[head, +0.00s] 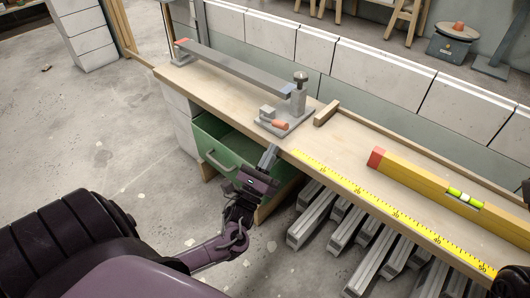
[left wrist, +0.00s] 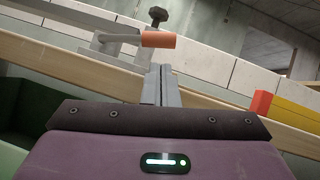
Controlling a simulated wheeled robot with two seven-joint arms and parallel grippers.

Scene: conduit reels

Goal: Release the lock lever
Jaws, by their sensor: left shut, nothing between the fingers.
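The lock lever has an orange grip (head: 280,125) and sits low on the grey clamp stand (head: 298,103) at the bench's front edge. The grip also shows in the left wrist view (left wrist: 158,40), just beyond my fingertips. A grey bar (head: 232,67) runs from the stand to the far left end of the bench. My left gripper (head: 269,153) is shut and empty, in front of the bench edge, a little below and short of the grip. It looks apart from the lever. Its closed fingers (left wrist: 161,80) point toward the grip.
An open green drawer (head: 217,145) sits left of my left gripper. A small wooden block (head: 327,112), yellow tape measure (head: 385,212) and yellow spirit level (head: 430,182) lie on the bench to the right. Grey channels (head: 316,213) lie underneath.

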